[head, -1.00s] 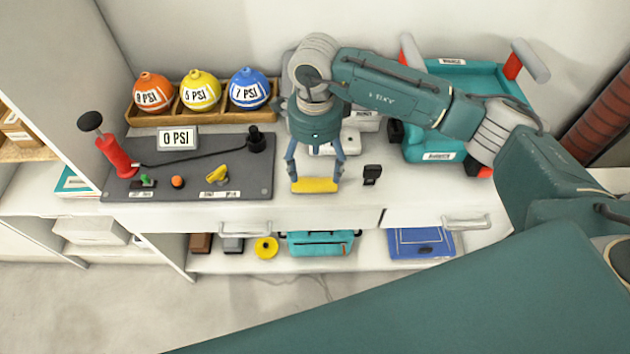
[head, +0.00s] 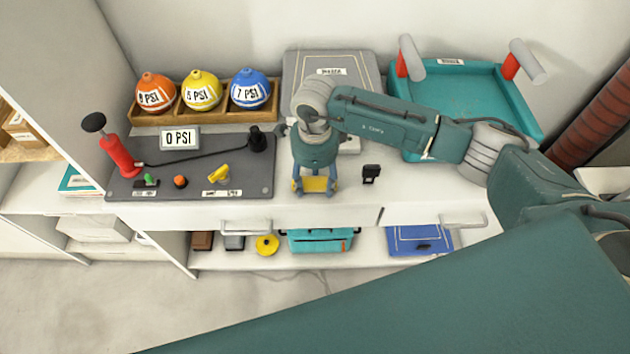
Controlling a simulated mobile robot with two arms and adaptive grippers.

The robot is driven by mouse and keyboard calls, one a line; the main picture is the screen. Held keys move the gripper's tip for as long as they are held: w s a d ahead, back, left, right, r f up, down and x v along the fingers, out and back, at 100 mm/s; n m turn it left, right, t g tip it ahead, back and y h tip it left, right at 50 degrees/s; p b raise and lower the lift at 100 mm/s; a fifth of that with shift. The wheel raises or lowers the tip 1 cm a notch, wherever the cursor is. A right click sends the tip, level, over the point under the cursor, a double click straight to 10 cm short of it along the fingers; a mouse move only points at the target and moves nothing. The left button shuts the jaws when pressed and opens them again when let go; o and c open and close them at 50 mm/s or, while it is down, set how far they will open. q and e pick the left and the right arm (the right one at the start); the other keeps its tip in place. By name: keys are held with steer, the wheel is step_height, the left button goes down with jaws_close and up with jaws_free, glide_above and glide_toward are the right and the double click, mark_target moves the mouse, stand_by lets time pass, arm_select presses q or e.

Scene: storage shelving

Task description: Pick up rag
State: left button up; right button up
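A yellow folded cloth, which looks like the rag (head: 315,184), lies on the white counter near its front edge, right of the grey pump board. My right gripper (head: 315,191) points down over it, with its two blue fingers apart. The fingers stand at the left and right ends of the rag and cover those ends. Whether they touch it I cannot tell. The gripper body hides the rag's back part. My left gripper is not in view.
A grey board (head: 200,187) with a red pump (head: 119,156) is on the left. A small black item (head: 371,173) stands close right of the gripper. A grey case (head: 331,62) and a teal tray (head: 520,112) are behind. A drawer handle (head: 246,226) is below.

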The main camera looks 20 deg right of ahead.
mark_target(315, 183)
steer(key=c, duration=0.3)
steer(key=shift+c, duration=0.2)
step_height(315, 183, up, 20)
steer(key=b, duration=0.2)
steer(key=shift+b, duration=0.4)
